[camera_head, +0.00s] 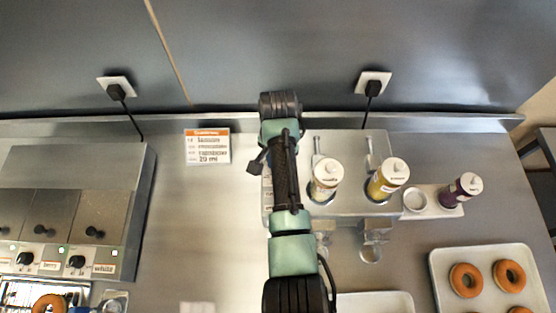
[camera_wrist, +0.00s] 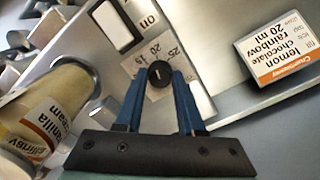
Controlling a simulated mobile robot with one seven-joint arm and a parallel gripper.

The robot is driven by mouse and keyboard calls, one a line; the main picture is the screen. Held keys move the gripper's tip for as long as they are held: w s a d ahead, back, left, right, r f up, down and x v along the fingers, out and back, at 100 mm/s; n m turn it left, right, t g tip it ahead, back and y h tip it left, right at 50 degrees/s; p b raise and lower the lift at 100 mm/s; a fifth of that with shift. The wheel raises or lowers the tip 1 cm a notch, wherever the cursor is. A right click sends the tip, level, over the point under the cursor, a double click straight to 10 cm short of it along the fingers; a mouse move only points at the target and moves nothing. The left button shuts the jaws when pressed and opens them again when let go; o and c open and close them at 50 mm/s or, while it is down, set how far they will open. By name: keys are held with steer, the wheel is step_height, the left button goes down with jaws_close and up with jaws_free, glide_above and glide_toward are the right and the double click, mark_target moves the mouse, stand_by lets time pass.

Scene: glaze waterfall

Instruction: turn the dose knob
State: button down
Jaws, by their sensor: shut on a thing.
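The dose knob (camera_wrist: 159,73) is a small round black knob with a pale pointer line, on the light panel of the dispenser. Printed numbers, among them 15, 20 and 25, stand beside it; I cannot tell exactly which one the line points at. My gripper (camera_wrist: 159,80) has its two blue fingers closed on the knob's sides. In the head view my arm covers the knob and the fingers. An order card (camera_wrist: 279,50) reads lemon, chocolate, rainbow, 20 ml; it also shows in the head view (camera_head: 208,146).
A vanilla bottle (camera_wrist: 40,115) stands close to my gripper in the wrist view. A white switch (camera_wrist: 112,24) marked "on" is near the knob. In the head view, a yellow bottle (camera_head: 387,180) and a purple bottle (camera_head: 461,190) stand right of my arm, beyond the vanilla bottle (camera_head: 325,181).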

steer(key=shift+w+m, duration=0.1)
steer(key=shift+m, duration=0.5)
steer(key=shift+r, duration=0.1)
steer(key=c, duration=0.5)
jaws_free()
steer(key=shift+r+p, duration=1.35)
steer(key=shift+r, duration=5.1)
